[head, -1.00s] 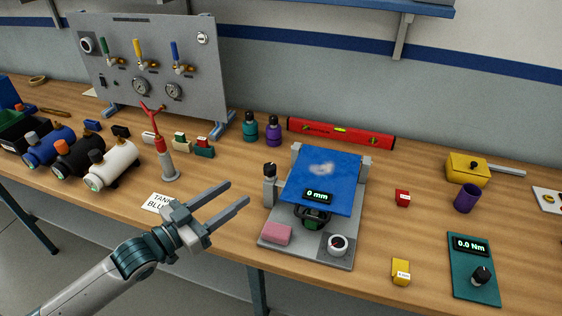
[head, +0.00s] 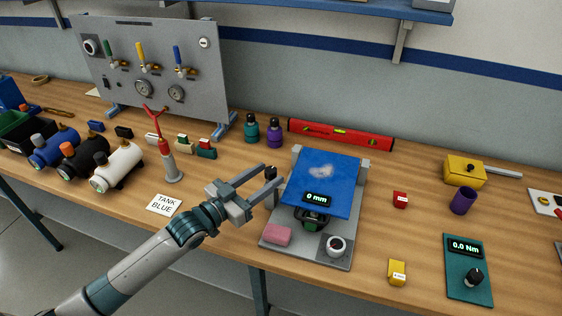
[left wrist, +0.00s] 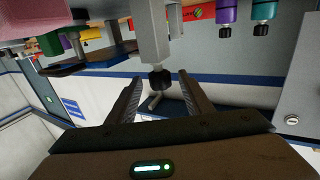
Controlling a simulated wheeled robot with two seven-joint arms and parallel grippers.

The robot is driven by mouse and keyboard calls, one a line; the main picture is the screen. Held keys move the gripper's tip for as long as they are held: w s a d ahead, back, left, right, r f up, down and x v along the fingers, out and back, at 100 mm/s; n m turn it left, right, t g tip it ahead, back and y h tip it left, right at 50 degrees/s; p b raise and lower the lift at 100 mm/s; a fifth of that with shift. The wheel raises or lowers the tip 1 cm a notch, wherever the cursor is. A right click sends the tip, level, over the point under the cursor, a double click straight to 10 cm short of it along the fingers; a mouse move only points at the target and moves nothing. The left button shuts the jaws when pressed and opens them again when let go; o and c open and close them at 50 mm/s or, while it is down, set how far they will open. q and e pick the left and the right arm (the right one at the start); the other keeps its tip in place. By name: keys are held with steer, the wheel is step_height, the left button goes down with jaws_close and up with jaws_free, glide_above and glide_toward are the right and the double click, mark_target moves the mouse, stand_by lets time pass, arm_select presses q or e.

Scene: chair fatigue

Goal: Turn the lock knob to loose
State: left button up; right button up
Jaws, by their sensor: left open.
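The lock knob (head: 270,172) is a small black knob on top of a grey post at the left side of the test rig. In the left wrist view the black knob (left wrist: 159,80) shows upside down with a small grey lever by it. My left gripper (head: 271,178) is open, its two fingers on either side of the knob. The wrist view shows gaps between knob and fingers; I cannot see contact. My right gripper is not in view.
The rig's grey base (head: 343,258) carries a tilted blue plate (head: 325,178) with a "0 mm" display, a pink block (head: 277,235) and a round dial (head: 336,245). A "TANK BLUE" card (head: 164,204) lies left. Purple and teal bottles (head: 251,130) stand behind.

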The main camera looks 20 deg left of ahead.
mark_target(275, 168)
arm_select(q)
steer(key=p+x, duration=0.1)
steer(key=x, duration=0.4)
steer(key=shift+w+d+r, duration=0.1)
steer(key=shift+w, duration=0.05)
steer(key=shift+w+d+p, duration=0.3)
steer(key=shift+w, duration=0.2)
steer(key=c, duration=1.1)
steer(key=shift+o, duration=0.2)
steer(key=shift+w+a+r+n+t+y+p, duration=0.15)
steer(key=shift+n+t+y+p, duration=0.25)
steer(key=shift+n+y+p, duration=0.3)
steer(key=shift+a+r+n+t+y+p, duration=0.15)
steer(key=shift+n+t+y+p, duration=0.3)
steer(key=shift+y+p, duration=0.45)
steer(key=shift+a+f+n+y, duration=0.25)
steer(key=shift+n+y, duration=0.2)
steer(key=shift+y, duration=0.25)
